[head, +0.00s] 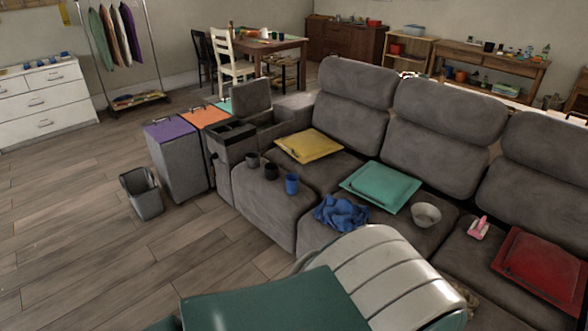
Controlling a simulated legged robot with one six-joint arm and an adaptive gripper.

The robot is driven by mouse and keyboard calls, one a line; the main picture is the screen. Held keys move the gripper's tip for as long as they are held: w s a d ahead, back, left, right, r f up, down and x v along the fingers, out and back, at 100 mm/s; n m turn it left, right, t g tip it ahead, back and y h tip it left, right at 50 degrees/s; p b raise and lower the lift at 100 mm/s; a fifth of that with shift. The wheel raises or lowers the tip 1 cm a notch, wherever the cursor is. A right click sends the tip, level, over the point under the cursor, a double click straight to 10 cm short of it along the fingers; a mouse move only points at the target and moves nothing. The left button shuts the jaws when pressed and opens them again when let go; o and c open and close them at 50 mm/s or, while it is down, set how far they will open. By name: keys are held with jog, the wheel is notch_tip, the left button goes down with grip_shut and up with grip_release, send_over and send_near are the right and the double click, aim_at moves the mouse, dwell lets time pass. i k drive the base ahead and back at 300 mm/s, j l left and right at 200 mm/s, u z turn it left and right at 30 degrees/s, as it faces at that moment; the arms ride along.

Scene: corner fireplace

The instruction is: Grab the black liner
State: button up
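Nothing in the head view can be clearly told as the black liner. An open dark grey bin (141,192) stands on the wood floor left of the sofa; its inside is dark, and I cannot tell whether a liner is in it. A small black cup (271,171) sits on the sofa between a dark grey cup (252,159) and a blue cup (292,184). My gripper is not in view.
A grey sofa (425,110) fills the right, holding yellow (310,146), teal (381,187) and red (545,262) square items, a crumpled blue cloth (340,213) and a bowl (426,215). Lidded bins (177,165) stand at its left end. The left floor is clear.

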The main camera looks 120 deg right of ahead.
aim_at(271, 173)
jog(key=z, duration=3.75)
